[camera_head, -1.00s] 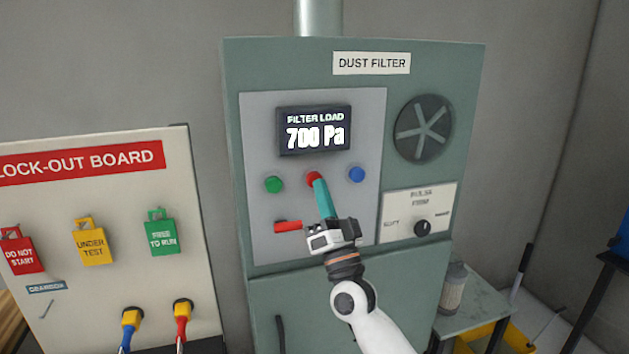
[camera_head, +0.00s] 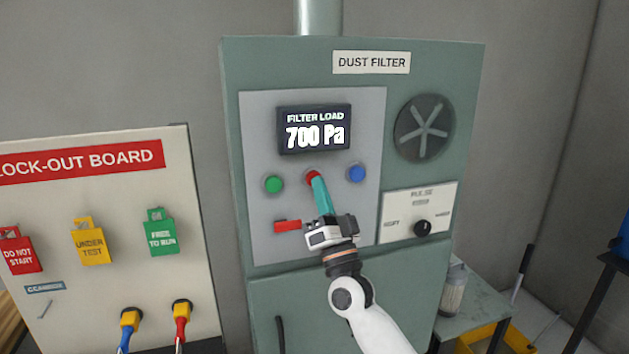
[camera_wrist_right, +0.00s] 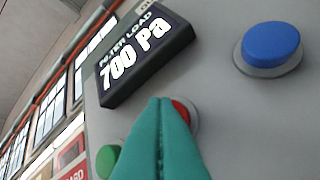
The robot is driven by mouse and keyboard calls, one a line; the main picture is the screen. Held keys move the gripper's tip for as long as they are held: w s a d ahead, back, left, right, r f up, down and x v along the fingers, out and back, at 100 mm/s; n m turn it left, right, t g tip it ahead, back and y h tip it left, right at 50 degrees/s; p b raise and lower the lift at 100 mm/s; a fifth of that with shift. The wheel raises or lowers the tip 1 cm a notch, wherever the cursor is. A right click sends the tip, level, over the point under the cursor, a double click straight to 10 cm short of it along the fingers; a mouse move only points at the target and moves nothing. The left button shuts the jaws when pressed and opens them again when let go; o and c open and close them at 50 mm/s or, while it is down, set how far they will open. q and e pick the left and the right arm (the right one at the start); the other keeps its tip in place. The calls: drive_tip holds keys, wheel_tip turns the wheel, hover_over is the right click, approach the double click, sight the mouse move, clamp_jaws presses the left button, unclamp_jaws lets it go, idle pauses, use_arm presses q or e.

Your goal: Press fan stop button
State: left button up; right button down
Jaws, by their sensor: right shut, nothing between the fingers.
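The red button (camera_head: 312,176) sits on the grey panel of the dust filter cabinet, below the display, between a green button (camera_head: 273,184) and a blue button (camera_head: 356,173). My right gripper (camera_head: 317,182) is shut and empty, its teal fingertips at the red button and covering part of it. In the right wrist view the closed fingers (camera_wrist_right: 162,104) hide much of the red button (camera_wrist_right: 184,112); whether they touch it I cannot tell. The display (camera_head: 314,130) reads FILTER LOAD 700 Pa. My left gripper is not in view.
A red handle (camera_head: 287,225) lies left of my right gripper. A pulse knob (camera_head: 422,228) and a round fan grille (camera_head: 424,128) are at the right. The lock-out board (camera_head: 95,250) with tags stands at the left.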

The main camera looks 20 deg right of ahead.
drive_tip(key=shift+w, duration=0.15)
idle(0.5)
drive_tip(key=shift+s+p, duration=0.5)
drive_tip(key=shift+s, duration=0.55)
drive_tip(key=shift+f, duration=0.1)
drive_tip(key=s+p, duration=0.2)
drive_tip(key=s, duration=0.4)
drive_tip(key=shift+p, duration=0.4)
drive_tip(key=shift+w+f, duration=0.1)
